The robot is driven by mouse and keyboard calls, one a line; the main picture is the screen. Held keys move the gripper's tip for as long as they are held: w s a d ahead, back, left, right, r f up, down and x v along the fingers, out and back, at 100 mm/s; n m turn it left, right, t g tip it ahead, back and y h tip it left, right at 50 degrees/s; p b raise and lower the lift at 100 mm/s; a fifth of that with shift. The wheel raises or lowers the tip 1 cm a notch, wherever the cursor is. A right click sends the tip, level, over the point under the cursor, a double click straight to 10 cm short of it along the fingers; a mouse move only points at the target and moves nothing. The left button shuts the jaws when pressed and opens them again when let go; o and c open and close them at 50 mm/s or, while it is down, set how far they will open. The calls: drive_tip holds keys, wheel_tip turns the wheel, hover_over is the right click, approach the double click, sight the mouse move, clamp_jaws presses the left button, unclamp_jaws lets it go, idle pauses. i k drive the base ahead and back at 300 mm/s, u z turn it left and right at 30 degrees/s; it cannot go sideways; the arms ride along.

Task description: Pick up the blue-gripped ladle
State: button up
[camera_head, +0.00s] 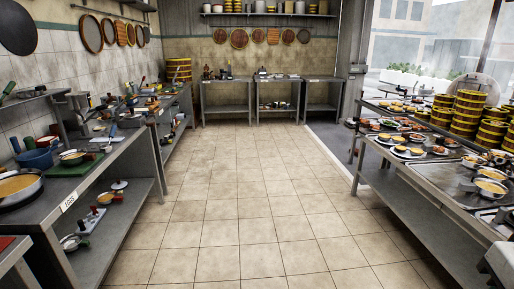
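I cannot make out the blue-gripped ladle with certainty. A small blue-handled utensil (111,131) stands among the clutter on the left steel counter (122,152), too small to tell whether it is a ladle. My gripper is not in view.
The left counter also bears a blue tub (38,159), a large pot (20,188) and a green board (76,165). At right, a long table (425,180) holds food plates and stacked steamers (468,112). Several steel tables (228,106) stand at the back. The tiled floor (235,200) between is clear.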

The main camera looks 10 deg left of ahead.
sight(106, 149)
drive_tip(key=u, duration=0.15)
drive_tip(key=i, duration=2)
drive_tip(key=u, duration=0.8)
drive_tip(key=i, duration=2.05)
drive_tip(key=u, duration=0.7)
drive_tip(key=i, duration=0.85)
drive_tip(key=u, duration=0.2)
